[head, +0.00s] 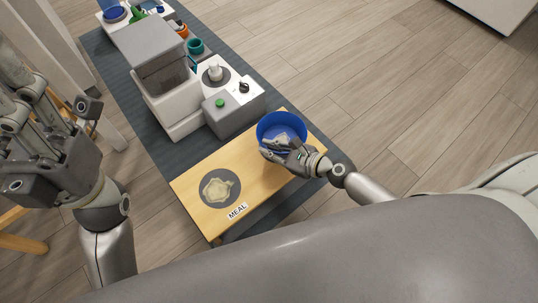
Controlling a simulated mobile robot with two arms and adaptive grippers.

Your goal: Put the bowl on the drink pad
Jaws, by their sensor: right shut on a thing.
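A blue bowl (268,128) is at the far right end of the wooden table, tan and low. My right gripper (276,147) is shut on the bowl at its near side. I cannot tell whether the bowl touches the tabletop, and what lies under it is hidden. No pad with a drink label can be made out. A dark round pad (206,200) with a pale lumpy thing on it lies at the left, beside a "MEAL" label (237,211). My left gripper (55,105) is off to the left, with its fingers apart and empty.
The wooden table (245,165) has bare room between the meal pad and the bowl. Behind it stand a grey and white box unit with a green button (220,103) and a tall grey-topped machine (155,45). A dark mat (165,155) lies on the floor.

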